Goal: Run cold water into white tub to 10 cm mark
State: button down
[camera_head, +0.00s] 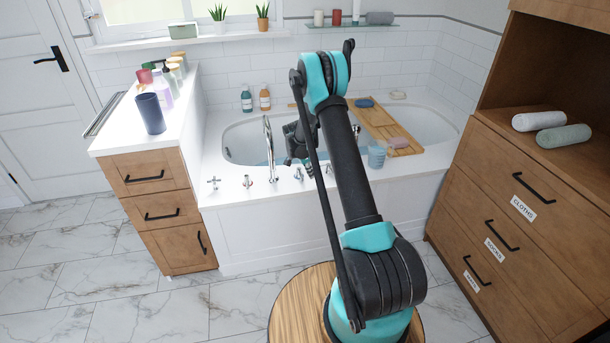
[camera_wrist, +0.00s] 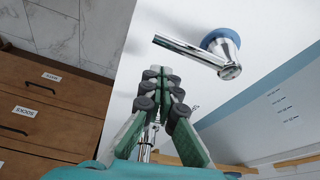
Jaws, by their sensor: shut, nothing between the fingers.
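The white tub (camera_head: 225,200) stands against the back wall, with a tall chrome spout (camera_head: 268,140) and several chrome controls along its front rim. Bluish water seems to show inside, partly hidden by my arm; its level cannot be read. In the wrist view a chrome lever (camera_wrist: 190,48) with a blue ring (camera_wrist: 221,38) sits on the white rim, just beyond my fingertips. Depth marks (camera_wrist: 282,105) run along the tub's inner wall, too small to read. My gripper (camera_wrist: 161,76) is shut and empty, apart from the lever; the head view shows it (camera_head: 296,142) above the rim.
A counter with bottles and a dark blue tumbler (camera_head: 150,113) stands left. A labelled drawer cabinet (camera_head: 510,230) stands right. Marble floor is clear at left.

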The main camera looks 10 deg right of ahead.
jog(key=v, duration=0.9)
jog(key=shift+w+d+r, duration=0.35)
